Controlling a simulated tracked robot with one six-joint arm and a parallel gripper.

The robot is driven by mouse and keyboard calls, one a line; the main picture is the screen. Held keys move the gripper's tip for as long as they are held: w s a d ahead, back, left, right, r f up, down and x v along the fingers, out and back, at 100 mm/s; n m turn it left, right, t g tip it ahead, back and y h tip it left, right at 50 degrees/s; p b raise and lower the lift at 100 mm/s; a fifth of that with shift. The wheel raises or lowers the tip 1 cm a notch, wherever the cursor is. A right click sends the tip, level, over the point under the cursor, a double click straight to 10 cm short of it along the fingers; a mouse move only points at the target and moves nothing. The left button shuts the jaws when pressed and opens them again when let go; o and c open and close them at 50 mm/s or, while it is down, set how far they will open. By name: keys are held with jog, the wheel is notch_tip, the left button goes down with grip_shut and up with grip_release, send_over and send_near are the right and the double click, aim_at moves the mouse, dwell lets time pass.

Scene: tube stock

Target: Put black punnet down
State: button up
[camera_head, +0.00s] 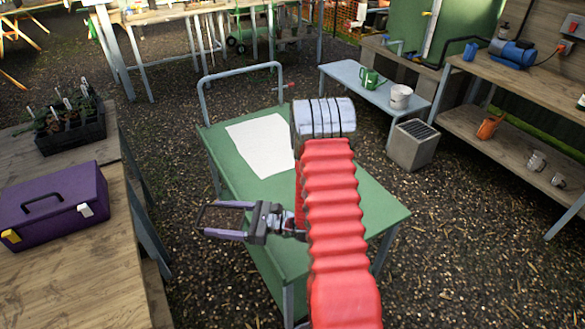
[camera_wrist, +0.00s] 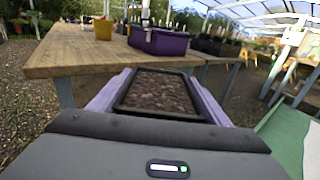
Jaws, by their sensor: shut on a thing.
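The black punnet (camera_wrist: 160,112) is filled with brown soil or chips. In the wrist view it sits between the two pale purple fingers of my gripper (camera_wrist: 157,78), which is shut on it. In the head view my gripper (camera_head: 212,219) points left, with the punnet's dark rim faintly visible between the fingers. It appears over the left edge of a green-topped cart (camera_head: 370,203), held in the air. A white sheet (camera_head: 258,146) lies on the cart's far half, partly hidden by my red arm. The punnet's underside is hidden.
A wooden bench (camera_head: 100,275) on the left holds a purple toolbox (camera_head: 58,208) and a black tray of seedlings (camera_head: 70,128). A grey bench (camera_head: 350,78) with a green watering can (camera_head: 371,79) stands beyond the cart. The cart's right front corner looks clear.

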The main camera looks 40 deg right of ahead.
jog(key=s+d+m+t+h, duration=0.2)
jog(key=d+h, duration=0.3)
jog(key=d, duration=0.7)
jog(key=s+d+m+t+h, duration=0.2)
jog(key=d+m+h, duration=0.3)
jog(key=d, duration=0.8)
jog(key=s+d+f+m+t+h, duration=0.1)
jog(key=d+h, duration=0.4)
jog(key=d, duration=0.7)
jog(key=s+m+t, duration=0.1)
jog(key=m, duration=0.1)
jog(key=shift+d+m, duration=0.15)
jog(key=shift+m, duration=0.25)
jog(key=shift+f, duration=0.15)
jog(key=shift+f, duration=2.85)
jog(key=shift+f, duration=2.1)
jog(key=o, duration=1.2)
jog(key=shift+f, duration=0.1)
jog(key=shift+o, duration=0.2)
